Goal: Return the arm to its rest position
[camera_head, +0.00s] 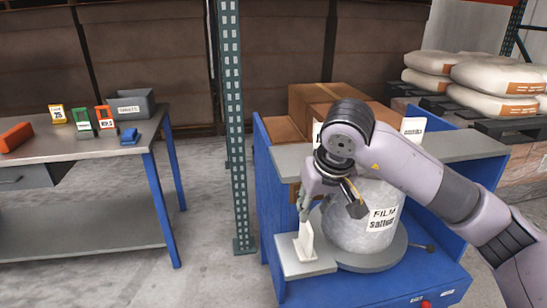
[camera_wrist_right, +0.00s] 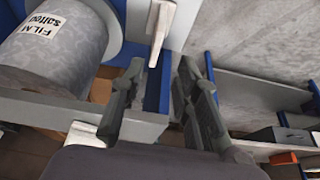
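My right arm reaches in from the right of the head view, over a blue bench. My right gripper (camera_head: 304,211) points down, just above a small white upright piece (camera_head: 305,243) on the bench's pale side plate. In the right wrist view the two dark fingers of my right gripper (camera_wrist_right: 163,72) are apart, with nothing visible held between them. The white piece (camera_wrist_right: 161,24) shows beyond the fingertips; in the head view I cannot tell whether they touch it. My left gripper is in neither view.
A wrapped roll labelled FILM (camera_head: 362,225) stands on a round grey plate beside my gripper, partly behind my arm. Cardboard boxes (camera_head: 320,96) are behind. A green-grey post (camera_head: 231,120) stands left of the bench. A table (camera_head: 60,148) with small coloured items is at left.

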